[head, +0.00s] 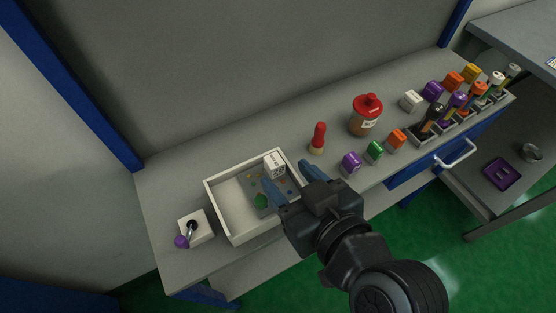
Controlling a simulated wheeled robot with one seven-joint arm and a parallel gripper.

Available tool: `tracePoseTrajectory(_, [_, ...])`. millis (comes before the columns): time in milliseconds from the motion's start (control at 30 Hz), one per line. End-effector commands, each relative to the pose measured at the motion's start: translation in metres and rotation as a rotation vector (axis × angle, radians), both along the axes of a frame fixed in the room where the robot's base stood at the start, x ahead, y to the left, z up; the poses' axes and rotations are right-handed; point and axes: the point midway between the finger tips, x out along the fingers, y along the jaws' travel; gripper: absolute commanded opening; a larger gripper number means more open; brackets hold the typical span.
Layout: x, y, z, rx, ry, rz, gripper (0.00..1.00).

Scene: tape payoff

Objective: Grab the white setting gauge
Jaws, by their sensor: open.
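A small white block (275,161) with dark print on its side stands in the back right corner of a white tray (213,205). A second white block (411,100) stands farther right on the bench. I cannot tell from the print which one is the setting gauge. My gripper (286,174) is open and empty, above the right part of the tray. Its blue fingertips are close to the printed white block, one to its lower left and one to its right. I see no contact.
A red-topped peg (318,137), a red-lidded jar (365,115), coloured blocks (351,162) and a rack of coloured handles (460,118) stand to the right.

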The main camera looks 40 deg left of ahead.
Motion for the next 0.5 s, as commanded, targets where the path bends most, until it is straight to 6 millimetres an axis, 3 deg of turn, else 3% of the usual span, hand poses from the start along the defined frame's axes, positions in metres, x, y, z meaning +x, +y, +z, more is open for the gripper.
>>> tracePoseTrajectory(200, [0.012,0.029,-0.007,0.0,-0.001,0.001,0.58])
tracePoseTrajectory(500, [0.016,0.037,-0.011,0.001,-0.001,-0.002,0.58])
